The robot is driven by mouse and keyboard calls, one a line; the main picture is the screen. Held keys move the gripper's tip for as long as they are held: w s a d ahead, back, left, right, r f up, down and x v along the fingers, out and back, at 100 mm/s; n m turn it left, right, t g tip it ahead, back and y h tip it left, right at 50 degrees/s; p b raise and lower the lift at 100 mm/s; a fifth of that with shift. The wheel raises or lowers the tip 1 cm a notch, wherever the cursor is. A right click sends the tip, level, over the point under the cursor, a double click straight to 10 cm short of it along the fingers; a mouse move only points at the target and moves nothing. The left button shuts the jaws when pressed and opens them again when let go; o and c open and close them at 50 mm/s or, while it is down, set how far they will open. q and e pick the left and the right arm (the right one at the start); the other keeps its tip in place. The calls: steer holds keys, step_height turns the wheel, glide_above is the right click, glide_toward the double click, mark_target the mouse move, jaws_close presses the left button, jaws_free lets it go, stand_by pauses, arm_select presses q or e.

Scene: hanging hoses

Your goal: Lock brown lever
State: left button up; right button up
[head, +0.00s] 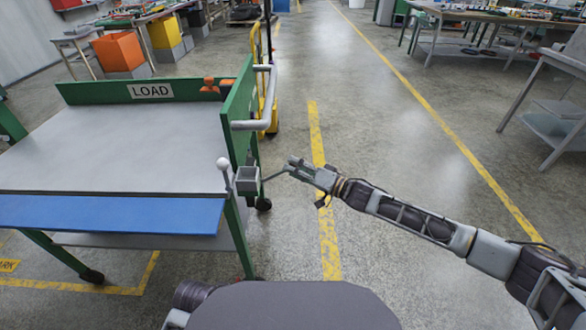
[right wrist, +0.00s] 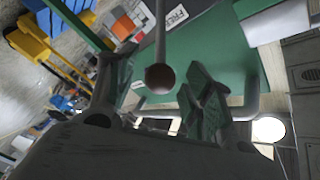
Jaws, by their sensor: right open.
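A lever (head: 224,174) with a round knob stands up at the right front corner of the green cart, beside a small grey box (head: 247,180). Its knob looks pale in the head view. In the right wrist view, a thin rod ends in a brown ball knob (right wrist: 161,77), which appears between the finger lines; I cannot tell its depth. My right gripper (head: 276,172) is open and empty, just right of the grey box, pointing left towards it. The right wrist view also shows its two spread fingers (right wrist: 155,88). My left gripper is out of view.
The green cart (head: 110,137) has a grey top, a blue front strip (head: 110,213) and a LOAD sign (head: 151,90). A grey handle bar (head: 270,97) sticks out on its right side.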

steer(key=shift+w+a, duration=0.35)
steer(key=shift+a, duration=0.1)
steer(key=shift+c, duration=0.4)
jaws_close()
